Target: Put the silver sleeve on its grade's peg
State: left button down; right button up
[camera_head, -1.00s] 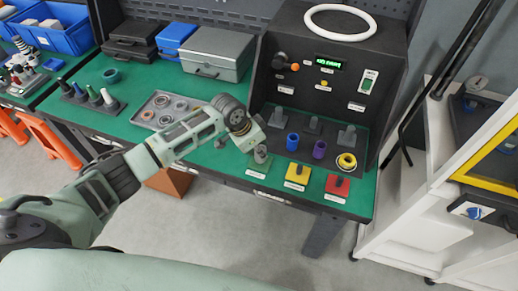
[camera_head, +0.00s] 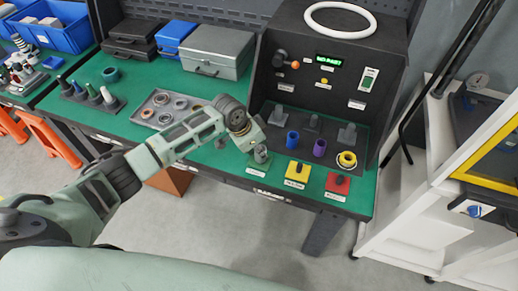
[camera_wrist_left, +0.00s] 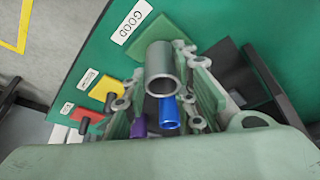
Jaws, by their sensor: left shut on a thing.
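My left gripper (camera_head: 258,147) is shut on the silver sleeve (camera_head: 261,154), a short grey tube. In the left wrist view the sleeve (camera_wrist_left: 162,68) stands between the fingers with its open end toward the camera. In the head view it is over the green pad (camera_head: 258,167) at the bench's front. That pad's peg is hidden, so I cannot tell whether the sleeve is around it. The wrist view shows the GOOD label (camera_wrist_left: 132,21) beside the sleeve. The yellow pad (camera_head: 298,173) and red pad (camera_head: 338,186) carry bare dark pegs. My right gripper is out of view.
Behind the pads, the dark test station (camera_head: 262,88) holds a blue sleeve (camera_head: 292,140), a purple sleeve (camera_head: 319,148) and a yellow ring (camera_head: 347,160). A tray of rings (camera_head: 147,112) lies left. A white cart (camera_head: 410,205) stands right.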

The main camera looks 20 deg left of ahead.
pick_arm(q)
jog(key=shift+f, duration=0.1)
dwell(0.6)
jog(key=c, duration=1.4)
grip_release()
jog(key=shift+f, duration=0.1)
jog(key=shift+o, duration=0.2)
notch_tip(320, 180, up, 9)
jog(key=p, duration=0.9)
